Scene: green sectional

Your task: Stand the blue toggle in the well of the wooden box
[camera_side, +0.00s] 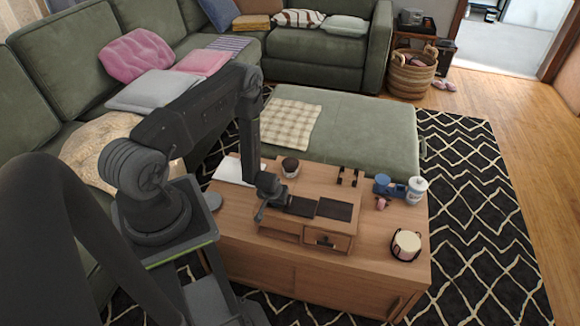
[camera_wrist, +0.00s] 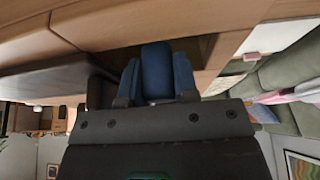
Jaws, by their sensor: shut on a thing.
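The blue toggle (camera_wrist: 157,68) is between the fingers of my gripper (camera_wrist: 156,92) in the wrist view, and the gripper is shut on it. In the side view my gripper (camera_side: 268,192) is low over the left part of the wooden box (camera_side: 341,242), and the toggle cannot be made out there. The box has dark panels on top and a small front drawer. In the wrist view, wood lies around the toggle and a dark opening shows beside it. Whether the toggle touches the box or is inside the well, I cannot tell.
The box stands on a wooden table (camera_side: 270,267). A dark-topped cup (camera_side: 290,166) is behind it. A blue item (camera_side: 382,184), a white lidded jar (camera_side: 416,190) and a round cream-topped container (camera_side: 406,244) stand to the right. A green ottoman (camera_side: 370,125) is behind the table.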

